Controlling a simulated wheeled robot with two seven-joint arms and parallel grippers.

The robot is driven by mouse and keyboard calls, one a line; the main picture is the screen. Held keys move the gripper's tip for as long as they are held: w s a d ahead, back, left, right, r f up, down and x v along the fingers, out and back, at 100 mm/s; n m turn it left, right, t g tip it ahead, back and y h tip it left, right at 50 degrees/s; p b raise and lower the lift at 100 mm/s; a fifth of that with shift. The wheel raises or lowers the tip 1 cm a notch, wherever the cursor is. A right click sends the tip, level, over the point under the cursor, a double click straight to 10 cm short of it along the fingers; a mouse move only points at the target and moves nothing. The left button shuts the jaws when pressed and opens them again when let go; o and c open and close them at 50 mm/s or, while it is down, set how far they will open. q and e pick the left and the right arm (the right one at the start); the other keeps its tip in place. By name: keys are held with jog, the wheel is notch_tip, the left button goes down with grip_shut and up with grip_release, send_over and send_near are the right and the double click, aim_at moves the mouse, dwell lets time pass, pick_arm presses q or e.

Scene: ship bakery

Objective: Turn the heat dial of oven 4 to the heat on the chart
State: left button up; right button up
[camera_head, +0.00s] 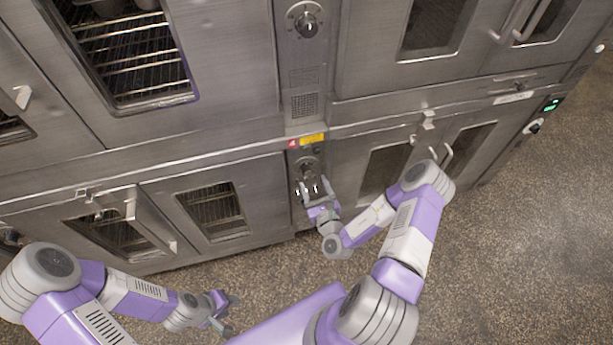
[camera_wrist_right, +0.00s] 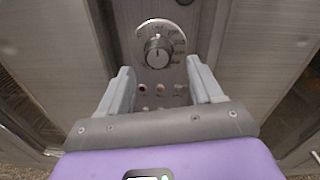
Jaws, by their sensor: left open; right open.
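A round heat dial (camera_wrist_right: 158,52) with a dark knob and pale scale ring sits on a narrow metal panel in the right wrist view. Its markings are too blurred to read. In the head view this lower dial (camera_head: 308,165) is on the panel between two lower ovens. My right gripper (camera_head: 315,187) is open in front of that panel, just below the dial. In the wrist view its fingers (camera_wrist_right: 163,88) stand apart below the dial, touching nothing visible. My left gripper (camera_head: 229,313) is open and empty above the floor. No heat chart or oven number is readable.
Another dial (camera_head: 307,24) is on the upper panel. A yellow label (camera_head: 312,138) and a red sign sit above the lower panel. Several small round controls (camera_wrist_right: 160,89) lie below the dial. Oven doors with handles flank the panel; speckled floor (camera_head: 520,240) is clear at right.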

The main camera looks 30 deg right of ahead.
aim_at(308, 173)
jog(key=b+x, duration=0.1)
jog(key=x, duration=0.4)
jog(key=shift+a, duration=0.15)
